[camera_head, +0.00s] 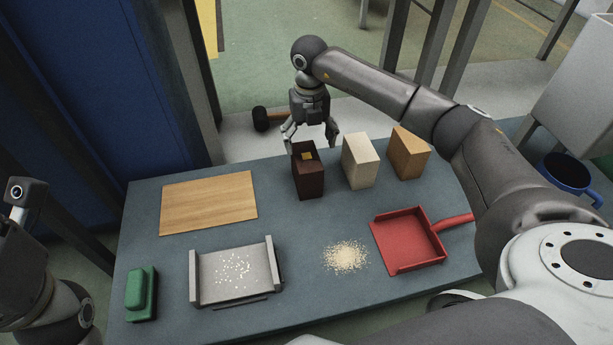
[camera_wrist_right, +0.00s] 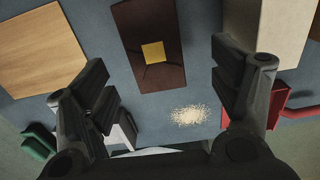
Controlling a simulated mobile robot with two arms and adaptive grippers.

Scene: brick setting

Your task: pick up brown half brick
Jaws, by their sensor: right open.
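The brown half brick (camera_head: 309,182) is a dark brown block standing upright at the back middle of the table, with a yellow square on its top. It also shows in the right wrist view (camera_wrist_right: 143,22), between and beyond my fingers. My right gripper (camera_head: 310,138) is open and empty, pointing down just above and behind the brown brick. In the right wrist view its two fingers (camera_wrist_right: 162,78) are spread wide, with the brick's top between them. The fingers do not appear to grip it. My left arm shows at the left edge; its gripper is not visible.
A cream block (camera_head: 360,162) and a tan block (camera_head: 408,154) stand right of the brown one. A wooden board (camera_head: 208,201), grey tray (camera_head: 222,286), green brush (camera_head: 141,295), pale crumbs (camera_head: 345,257) and red dustpan (camera_head: 408,240) lie on the grey table (camera_head: 290,222).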

